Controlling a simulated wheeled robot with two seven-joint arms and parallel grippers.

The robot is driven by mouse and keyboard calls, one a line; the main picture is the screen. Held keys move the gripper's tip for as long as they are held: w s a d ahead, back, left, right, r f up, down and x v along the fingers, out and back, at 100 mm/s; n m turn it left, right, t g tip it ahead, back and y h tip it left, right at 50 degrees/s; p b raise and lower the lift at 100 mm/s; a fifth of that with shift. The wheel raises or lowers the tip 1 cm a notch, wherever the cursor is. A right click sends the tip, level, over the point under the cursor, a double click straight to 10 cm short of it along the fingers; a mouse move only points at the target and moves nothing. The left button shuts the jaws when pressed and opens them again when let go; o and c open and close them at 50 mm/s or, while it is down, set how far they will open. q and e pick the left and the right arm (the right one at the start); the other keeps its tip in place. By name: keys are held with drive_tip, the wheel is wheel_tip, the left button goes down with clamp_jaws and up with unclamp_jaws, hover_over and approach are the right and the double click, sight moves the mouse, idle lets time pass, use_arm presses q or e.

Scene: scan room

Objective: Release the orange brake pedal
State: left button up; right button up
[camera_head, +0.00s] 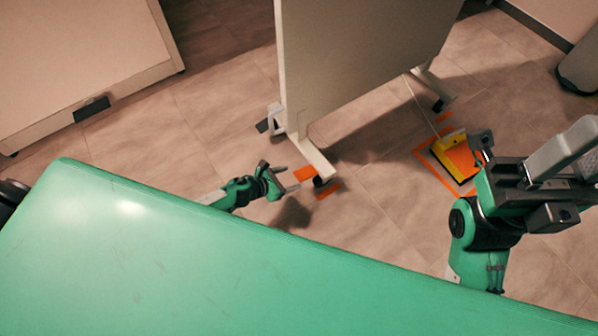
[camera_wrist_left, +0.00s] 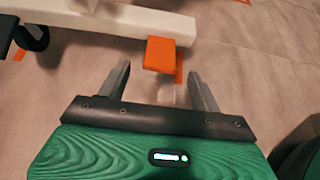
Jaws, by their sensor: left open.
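The orange brake pedal (camera_head: 305,173) is a small flat block low beside the white foot of the upright screen. It also shows in the left wrist view (camera_wrist_left: 160,54), straight ahead of the fingers. My left gripper (camera_head: 290,179) is open and empty, its tips close to the pedal; in the left wrist view (camera_wrist_left: 159,78) the pedal lies just beyond and between the two tips, with no clear contact. My right gripper (camera_head: 490,150) is at the right of the head view, away from the pedal; its jaws are not clear.
The tall screen (camera_head: 360,60) stands on casters behind the pedal. A green padded surface (camera_head: 150,250) fills the foreground. A yellow object (camera_head: 449,143) stands on an orange-marked floor patch at right. A pale cabinet (camera_head: 80,50) is at left. Tiled floor between is free.

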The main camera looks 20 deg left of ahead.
use_arm(q)
drive_tip(key=p+v, duration=0.1)
drive_tip(key=v, duration=0.5)
drive_tip(key=shift+s, duration=0.1)
idle(0.3)
